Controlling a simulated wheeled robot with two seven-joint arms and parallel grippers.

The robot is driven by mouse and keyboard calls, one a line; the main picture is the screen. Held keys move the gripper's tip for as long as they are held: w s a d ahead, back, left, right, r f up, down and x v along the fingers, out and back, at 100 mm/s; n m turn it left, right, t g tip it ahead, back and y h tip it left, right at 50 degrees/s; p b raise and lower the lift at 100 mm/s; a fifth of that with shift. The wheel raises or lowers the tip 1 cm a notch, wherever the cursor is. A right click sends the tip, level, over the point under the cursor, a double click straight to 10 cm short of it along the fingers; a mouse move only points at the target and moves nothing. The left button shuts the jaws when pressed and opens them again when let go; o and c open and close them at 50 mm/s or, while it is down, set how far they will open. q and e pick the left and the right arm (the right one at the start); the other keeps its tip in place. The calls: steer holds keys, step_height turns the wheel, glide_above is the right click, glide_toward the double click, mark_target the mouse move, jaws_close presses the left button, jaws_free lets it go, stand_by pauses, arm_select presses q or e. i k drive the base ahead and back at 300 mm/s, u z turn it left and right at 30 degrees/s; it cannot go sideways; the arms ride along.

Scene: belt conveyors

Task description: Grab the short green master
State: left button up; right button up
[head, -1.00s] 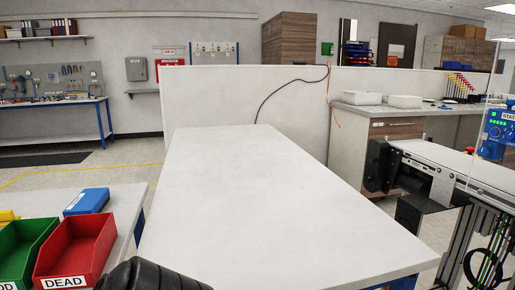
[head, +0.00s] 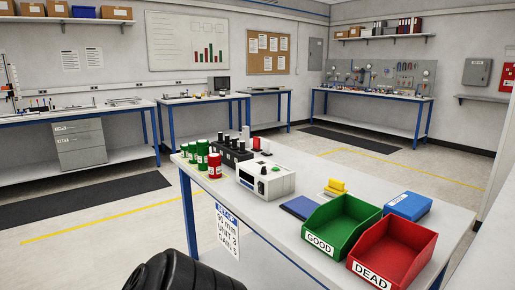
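Several green cylinders (head: 202,152) with pale labels stand at the far left corner of the near table. They differ in height, and the shorter ones (head: 191,153) are partly hidden behind others. I cannot tell for certain which one is the short green master. A red cylinder (head: 215,166) with a pale label stands just in front of them. Neither gripper shows in view. A black rounded part of my own arm is at the bottom left, well apart from the cylinders.
A black block (head: 232,158) with dark pegs stands beside the cylinders, then a white gauge box (head: 266,182). Green GOOD bin (head: 322,247), red DEAD bin (head: 372,270), blue box (head: 408,206) and yellow piece (head: 335,187) fill the table's right. Open floor lies left.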

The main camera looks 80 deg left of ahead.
mark_target(185, 149)
steer(key=u, duration=3.2)
steer(key=i, duration=0.3)
steer(key=u, duration=0.65)
steer(key=i, duration=2.2)
steer(key=z, duration=0.3)
